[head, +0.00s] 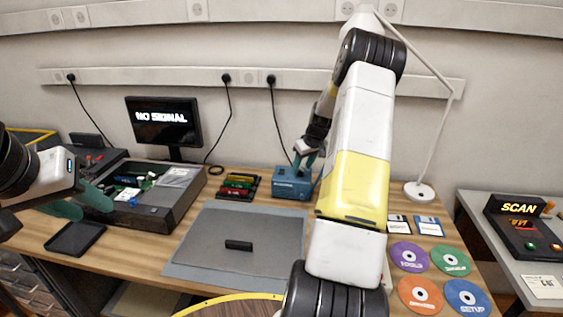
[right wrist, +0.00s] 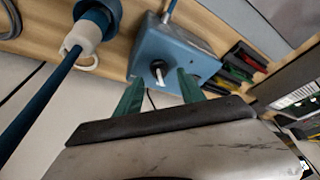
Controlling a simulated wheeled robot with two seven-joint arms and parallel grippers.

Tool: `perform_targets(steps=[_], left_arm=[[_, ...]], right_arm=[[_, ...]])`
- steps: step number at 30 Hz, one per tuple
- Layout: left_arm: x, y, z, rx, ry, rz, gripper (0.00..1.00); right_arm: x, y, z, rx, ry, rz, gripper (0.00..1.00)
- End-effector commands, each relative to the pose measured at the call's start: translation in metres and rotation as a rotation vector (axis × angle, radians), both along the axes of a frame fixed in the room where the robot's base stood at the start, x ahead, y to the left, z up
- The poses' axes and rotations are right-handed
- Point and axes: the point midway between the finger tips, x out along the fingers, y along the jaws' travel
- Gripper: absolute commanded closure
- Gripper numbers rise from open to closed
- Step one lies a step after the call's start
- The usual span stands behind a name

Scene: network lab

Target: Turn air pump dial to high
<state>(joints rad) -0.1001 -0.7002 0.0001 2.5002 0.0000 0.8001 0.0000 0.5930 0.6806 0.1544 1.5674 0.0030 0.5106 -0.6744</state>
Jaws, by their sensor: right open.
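The air pump is a small blue box (head: 291,183) at the back of the bench in the head view. In the right wrist view the pump (right wrist: 195,50) shows its face with a black dial (right wrist: 158,67) bearing a white mark. The dial's setting labels cannot be read. My right gripper (head: 308,152) is at the pump. In the right wrist view its green fingers (right wrist: 160,85) are open, one on each side of the dial, with no clear contact. My left gripper (head: 80,203) is open and empty at the left, near the opened black case.
A grey mat (head: 215,245) with a small black block (head: 238,245) lies in front of the pump. The black case (head: 165,205) stands left. Discs (head: 409,257) and floppy disks lie right. A blue tube with a white collar (right wrist: 84,36) is close beside my right gripper.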

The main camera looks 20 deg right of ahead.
Motion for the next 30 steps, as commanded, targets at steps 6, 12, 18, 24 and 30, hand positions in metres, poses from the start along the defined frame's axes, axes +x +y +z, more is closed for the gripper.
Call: perform_targets(steps=[6,12,18,24,30], left_arm=[[0.0000,0.0000,0.0000,0.000,0.000,0.000,0.64],[0.0001,0.0000,0.0001,0.000,0.000,0.000,0.64],[0.0001,0.0000,0.0001,0.000,0.000,0.000,0.64],[0.0001,0.0000,0.0001,0.000,0.000,0.000,0.64],[0.0001,0.0000,0.0001,0.000,0.000,0.000,0.64]], right_arm=[[0.0057,0.0011,-0.0130,-0.001,-0.001,0.000,0.54],[0.0058,0.0010,-0.0134,-0.001,-0.001,0.000,0.54],[0.0057,0.0009,-0.0133,0.000,-0.001,-0.001,0.87],[0.0055,0.0008,-0.0133,0.000,-0.001,-0.001,1.00],[0.0050,0.0009,-0.0134,-0.001,0.001,-0.025,1.00]])
